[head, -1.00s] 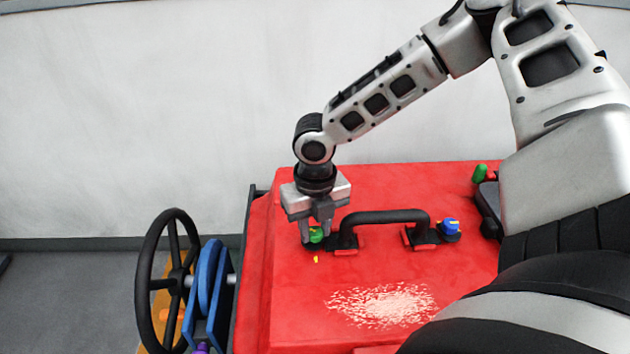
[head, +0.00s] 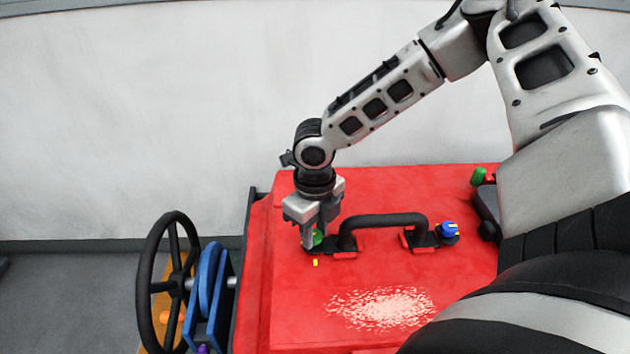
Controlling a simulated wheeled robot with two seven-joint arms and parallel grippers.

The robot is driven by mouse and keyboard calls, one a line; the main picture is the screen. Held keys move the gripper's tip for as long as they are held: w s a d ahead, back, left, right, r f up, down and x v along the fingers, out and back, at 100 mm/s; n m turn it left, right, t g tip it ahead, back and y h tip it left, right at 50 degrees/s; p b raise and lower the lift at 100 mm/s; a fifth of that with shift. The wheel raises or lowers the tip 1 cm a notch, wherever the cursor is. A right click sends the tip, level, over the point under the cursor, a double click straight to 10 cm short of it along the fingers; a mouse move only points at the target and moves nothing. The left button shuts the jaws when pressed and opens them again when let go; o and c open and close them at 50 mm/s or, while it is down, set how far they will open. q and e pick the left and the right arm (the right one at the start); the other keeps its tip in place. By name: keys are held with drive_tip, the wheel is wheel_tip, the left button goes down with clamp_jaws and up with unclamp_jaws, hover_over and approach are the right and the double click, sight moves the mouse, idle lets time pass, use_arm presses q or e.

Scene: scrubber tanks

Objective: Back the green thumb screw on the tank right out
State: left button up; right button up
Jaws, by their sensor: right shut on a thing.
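The green thumb screw (head: 318,237) stands on the red tank lid (head: 300,310), left of the black handle. It is mostly hidden by my right gripper (head: 313,238), which comes down from above and is shut on it. Only a bit of green shows between and beside the fingers. A small yellow mark (head: 315,262) lies on the lid just in front of the screw. My left gripper is not in view.
The black handle (head: 385,219) rises close to the right of the gripper. A blue knob (head: 448,229) sits past its right end. A green-ended lever (head: 478,176) is at the back right. A black handwheel (head: 170,225) and blue plates (head: 218,297) stand left of the tank.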

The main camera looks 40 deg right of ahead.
sight(315, 235)
drive_tip(key=shift+s+f, duration=0.15)
drive_tip(key=o, duration=1)
wheel_tip(315, 235, up, 16)
drive_tip(key=shift+p, duration=0.6)
